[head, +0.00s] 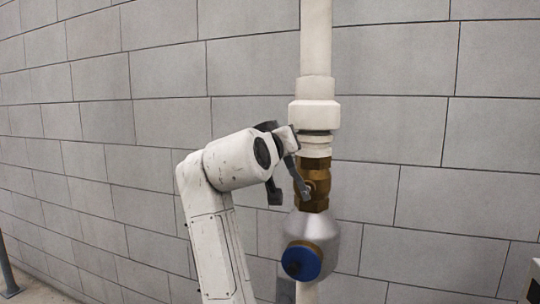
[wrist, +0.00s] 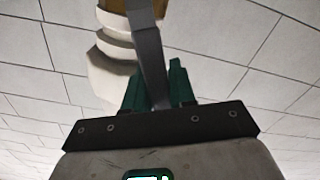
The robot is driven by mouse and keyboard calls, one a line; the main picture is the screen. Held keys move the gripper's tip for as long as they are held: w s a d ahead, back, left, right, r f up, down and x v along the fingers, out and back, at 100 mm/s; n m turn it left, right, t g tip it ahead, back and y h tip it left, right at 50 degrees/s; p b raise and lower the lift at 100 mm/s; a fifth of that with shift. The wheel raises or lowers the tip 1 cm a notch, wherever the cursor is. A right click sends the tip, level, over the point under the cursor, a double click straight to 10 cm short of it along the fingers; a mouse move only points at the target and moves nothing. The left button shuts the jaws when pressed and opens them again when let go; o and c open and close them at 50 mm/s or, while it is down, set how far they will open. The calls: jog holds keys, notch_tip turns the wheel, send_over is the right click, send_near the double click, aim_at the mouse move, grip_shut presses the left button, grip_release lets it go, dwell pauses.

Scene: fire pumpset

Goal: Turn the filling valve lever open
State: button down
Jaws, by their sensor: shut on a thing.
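The filling valve lever (head: 297,178) is a flat grey bar on the brass valve (head: 316,186) in the upright pipe. In the head view it slants from the brass body up and left into my gripper (head: 284,150). In the wrist view the lever (wrist: 149,55) runs from the top edge down between the green fingers of my gripper (wrist: 157,78), which is shut on it. The lever's gripped end is partly hidden by the fingers and the dark palm. The brass body is only partly visible at the top of the wrist view.
A white pipe (head: 316,40) with a thick collar (head: 315,113) rises above the valve. Below is a silver fitting (head: 322,235) with a blue cap (head: 301,262). A grey block wall (head: 420,130) stands close behind.

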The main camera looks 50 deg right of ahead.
jog(key=s+m, duration=0.1)
jog(key=s+r+m+b, duration=0.1)
jog(key=shift+s+d+r+m, duration=0.15)
jog(key=shift+s+d+m, duration=0.1)
jog(key=shift+d+m, duration=0.1)
jog(key=shift+s+d+r+m+b, duration=0.15)
jog(key=shift+s+d+m+b, duration=0.1)
jog(key=shift+s+m, duration=0.35)
jog(key=shift+s+d+r+m+b, duration=0.15)
jog(key=shift+s+m+b, duration=0.1)
jog(key=shift+s+m, duration=0.3)
jog(key=shift+s, duration=0.1)
jog(key=c, duration=1.1)
grip_release()
jog(key=shift+d+f, duration=0.1)
jog(key=shift+o, duration=0.4)
jog(key=shift+f, duration=0.15)
jog(key=b+v, duration=0.2)
jog(key=v, duration=0.9)
